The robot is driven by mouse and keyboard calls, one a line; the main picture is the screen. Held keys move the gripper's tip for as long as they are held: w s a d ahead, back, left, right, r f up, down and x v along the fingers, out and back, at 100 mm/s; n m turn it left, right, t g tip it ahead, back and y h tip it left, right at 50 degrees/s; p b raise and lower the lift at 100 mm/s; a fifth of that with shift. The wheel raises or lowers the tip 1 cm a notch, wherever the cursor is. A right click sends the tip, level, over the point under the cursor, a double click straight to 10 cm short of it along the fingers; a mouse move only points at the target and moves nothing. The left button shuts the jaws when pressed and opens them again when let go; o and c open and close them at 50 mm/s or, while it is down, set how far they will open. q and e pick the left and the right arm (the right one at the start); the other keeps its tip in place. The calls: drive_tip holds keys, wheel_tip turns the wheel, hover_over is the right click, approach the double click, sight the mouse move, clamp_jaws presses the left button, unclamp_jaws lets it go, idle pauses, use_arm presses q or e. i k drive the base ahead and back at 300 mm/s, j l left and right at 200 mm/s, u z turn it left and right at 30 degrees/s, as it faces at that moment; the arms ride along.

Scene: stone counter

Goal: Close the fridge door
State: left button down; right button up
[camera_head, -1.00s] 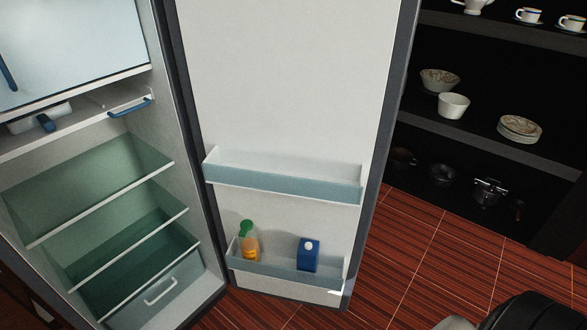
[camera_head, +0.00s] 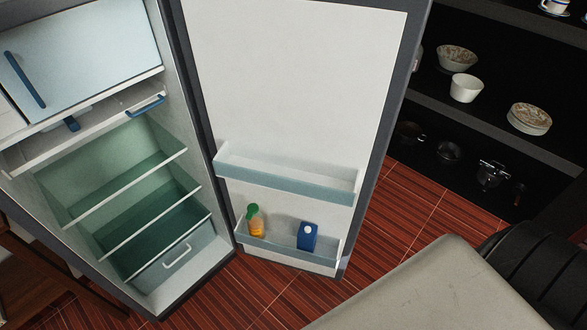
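The fridge door (camera_head: 296,85) stands wide open, its white inner side facing me, hinged along its left edge to the fridge body (camera_head: 196,284). The door carries two shelf bins; the lower bin (camera_head: 283,252) holds a bottle with a green cap (camera_head: 256,221) and a blue carton (camera_head: 307,237). The fridge inside is lit and shows glass shelves (camera_head: 130,185), a bottom drawer (camera_head: 176,257) and a closed freezer flap (camera_head: 85,50) with a blue handle. Neither gripper is in view.
A dark shelf unit at the right holds bowls (camera_head: 457,58), a white cup (camera_head: 466,88), stacked plates (camera_head: 529,118) and pots (camera_head: 492,173). A pale grey surface and a black ribbed part fill the lower right. Red tiled floor (camera_head: 400,222) is clear beside the door.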

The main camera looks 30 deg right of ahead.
sight(299, 103)
drive_tip(key=i+l+u, duration=0.2)
drive_tip(key=l, duration=0.35)
drive_tip(key=k+l+u, duration=0.1)
drive_tip(key=l+u, duration=0.15)
drive_tip(key=l, duration=0.25)
drive_tip(key=l+u, duration=0.2)
drive_tip(key=l, duration=0.35)
drive_tip(key=l+u, duration=0.2)
drive_tip(key=l, duration=0.35)
drive_tip(key=k+l+u, duration=0.2)
drive_tip(key=l, duration=0.35)
drive_tip(key=l+u, duration=0.25)
drive_tip(key=l, duration=0.3)
drive_tip(key=k+l+u, duration=0.2)
drive_tip(key=l, duration=0.25)
drive_tip(key=k+l+u, duration=0.2)
drive_tip(key=l, duration=0.3)
drive_tip(key=l+u, duration=0.4)
drive_tip(key=l, duration=0.45)
